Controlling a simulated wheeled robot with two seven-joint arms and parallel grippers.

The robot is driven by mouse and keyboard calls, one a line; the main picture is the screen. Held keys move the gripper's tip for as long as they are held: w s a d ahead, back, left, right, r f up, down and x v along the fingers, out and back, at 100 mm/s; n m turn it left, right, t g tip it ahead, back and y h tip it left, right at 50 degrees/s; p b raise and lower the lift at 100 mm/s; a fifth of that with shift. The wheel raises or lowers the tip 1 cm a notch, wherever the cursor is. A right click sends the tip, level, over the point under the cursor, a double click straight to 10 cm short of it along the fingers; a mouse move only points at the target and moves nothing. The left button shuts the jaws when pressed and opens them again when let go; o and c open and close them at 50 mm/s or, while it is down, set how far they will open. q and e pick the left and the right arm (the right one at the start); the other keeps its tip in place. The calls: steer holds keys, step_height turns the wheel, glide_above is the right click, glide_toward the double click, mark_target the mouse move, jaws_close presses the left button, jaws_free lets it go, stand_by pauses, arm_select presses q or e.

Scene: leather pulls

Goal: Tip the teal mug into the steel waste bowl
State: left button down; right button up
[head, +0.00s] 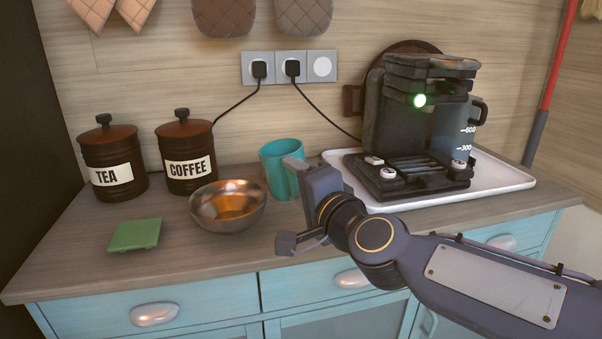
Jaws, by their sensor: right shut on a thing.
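The teal mug (277,164) stands upright, or nearly so, toward the back of the wooden counter. My right gripper (297,172) is shut on the mug's right side; its fingers and wrist hide part of the mug. I cannot tell whether the mug touches the counter or is slightly lifted, and its contents are not visible. The steel waste bowl (228,206) sits on the counter to the left of the mug and nearer the front. Some brownish-orange tone shows inside the bowl, either contents or reflection. My left gripper is not in view.
A black coffee machine (415,130) stands on a white tray (507,181) at the right. A tea canister (112,160) and a coffee canister (187,153) stand at the back left. A green sponge-like block (135,235) lies front left. Cords run from the wall sockets (288,68).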

steer(key=shift+s+a+r+n+h+p, duration=0.25)
steer(key=shift+n+p, duration=0.4)
steer(key=shift+p, duration=0.75)
steer(key=shift+w+a+r+n+h+p, duration=0.1)
steer(key=shift+a+r+n+p, duration=0.4)
steer(key=shift+p, duration=0.85)
steer(key=shift+s+a+r+n+h+p, duration=0.1)
steer(key=shift+a+r+n+h+p, duration=0.1)
steer(key=shift+n+p, duration=0.9)
steer(key=shift+d+f+m, duration=0.1)
steer(key=shift+f+m, duration=0.15)
steer(key=shift+m, duration=0.2)
steer(key=shift+s+a+r+n+g+p, duration=0.2)
steer(key=shift+a+n+g+p, duration=0.3)
steer(key=shift+p, duration=1.05)
steer(key=shift+f, duration=0.15)
steer(key=shift+n, duration=0.3)
